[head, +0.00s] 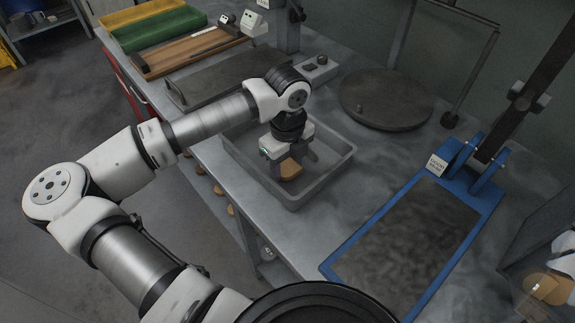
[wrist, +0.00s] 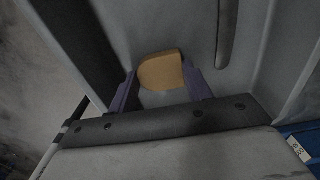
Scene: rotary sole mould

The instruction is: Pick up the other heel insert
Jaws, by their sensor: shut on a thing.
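The tan, D-shaped heel insert (head: 291,168) is low inside the grey tray (head: 318,186) on the bench. My gripper (head: 279,166) points down into the tray and is shut on this insert. In the wrist view the insert (wrist: 161,71) sits between the two purple fingers (wrist: 160,88), its rounded edge toward the left. I cannot tell whether it touches the tray floor. No second insert shows in the tray, though my gripper hides part of its floor.
A blue-framed press with a dark plate (head: 410,240) stands right of the tray. A round dark plate (head: 387,98) lies behind. A flat dark slab (head: 215,78), a wooden board (head: 190,50) and green (head: 160,30) and yellow bins are at the back left.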

